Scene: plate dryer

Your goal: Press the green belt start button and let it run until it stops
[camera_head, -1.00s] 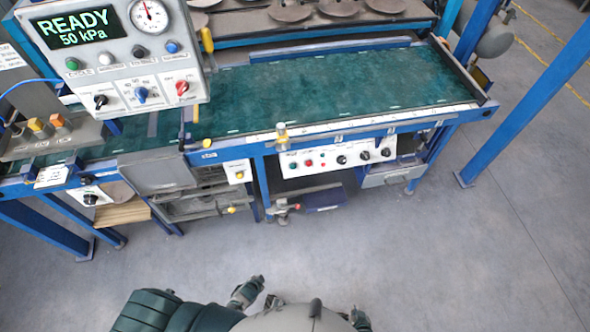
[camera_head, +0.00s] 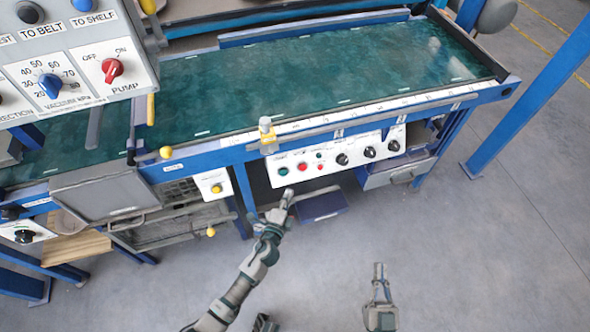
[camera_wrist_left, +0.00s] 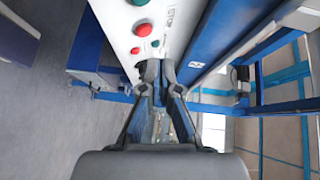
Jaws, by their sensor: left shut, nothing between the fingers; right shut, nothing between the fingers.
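The green button (camera_head: 283,171) is at the left end of the white control panel (camera_head: 325,163) under the belt's front edge. It also shows at the top edge of the left wrist view (camera_wrist_left: 140,2). A red button (camera_head: 302,167) sits just right of it. My left gripper (camera_head: 288,194) is shut and empty, just below and in front of the panel's left part. In the left wrist view its fingertips (camera_wrist_left: 161,70) are near the panel, apart from the green button. My right gripper (camera_head: 379,268) is shut and empty, low over the floor. The green belt (camera_head: 330,75) is bare.
Several black knobs (camera_head: 368,151) line the panel's right part. A yellow button box (camera_head: 215,188) hangs to its left, and a blue frame leg (camera_head: 243,190) stands between. The floor at right is clear.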

